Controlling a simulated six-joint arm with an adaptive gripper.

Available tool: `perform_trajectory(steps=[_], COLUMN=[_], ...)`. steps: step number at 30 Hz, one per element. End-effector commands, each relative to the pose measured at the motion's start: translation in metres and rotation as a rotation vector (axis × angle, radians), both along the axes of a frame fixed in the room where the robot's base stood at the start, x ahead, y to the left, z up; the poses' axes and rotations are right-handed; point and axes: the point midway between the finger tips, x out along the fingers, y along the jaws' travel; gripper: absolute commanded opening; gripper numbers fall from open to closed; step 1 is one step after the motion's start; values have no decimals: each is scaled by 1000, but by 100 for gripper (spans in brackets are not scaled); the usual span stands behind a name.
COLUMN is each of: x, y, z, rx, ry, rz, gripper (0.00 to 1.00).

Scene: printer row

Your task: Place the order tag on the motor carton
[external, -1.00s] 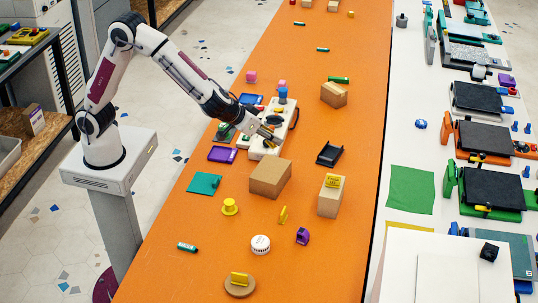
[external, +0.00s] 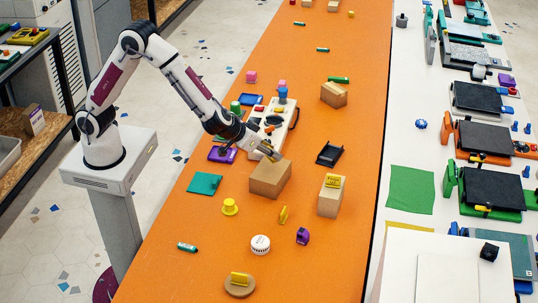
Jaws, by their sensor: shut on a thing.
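My gripper (external: 271,153) is shut at the near end of the white machine, just above the back edge of a plain brown carton (external: 268,182). What it grips is small and mostly hidden by the fingers; I take it to be the order tag, but cannot read it. Which carton is the motor carton cannot be read. A taller light-brown carton (external: 329,204) stands to the right, with a yellow lettered tag (external: 333,181) on top. Another brown carton (external: 333,97) stands farther back.
A white machine (external: 287,110) stands behind my gripper. A black tray (external: 329,155) lies to the right. A yellow hat-shaped piece (external: 230,207), a small yellow piece (external: 283,215) and a white round tub (external: 260,245) stand in front. The orange table's front right is clear.

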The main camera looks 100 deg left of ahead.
Motion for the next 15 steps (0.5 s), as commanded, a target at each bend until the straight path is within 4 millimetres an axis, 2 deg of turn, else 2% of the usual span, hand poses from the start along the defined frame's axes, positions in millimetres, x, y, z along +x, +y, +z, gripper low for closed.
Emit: perform_trajectory(steps=[5,15], x=[0,-1], y=[0,0], z=[-6,-35], rx=[1,0], ry=[2,2], rz=[-1,0], gripper=[23,23])
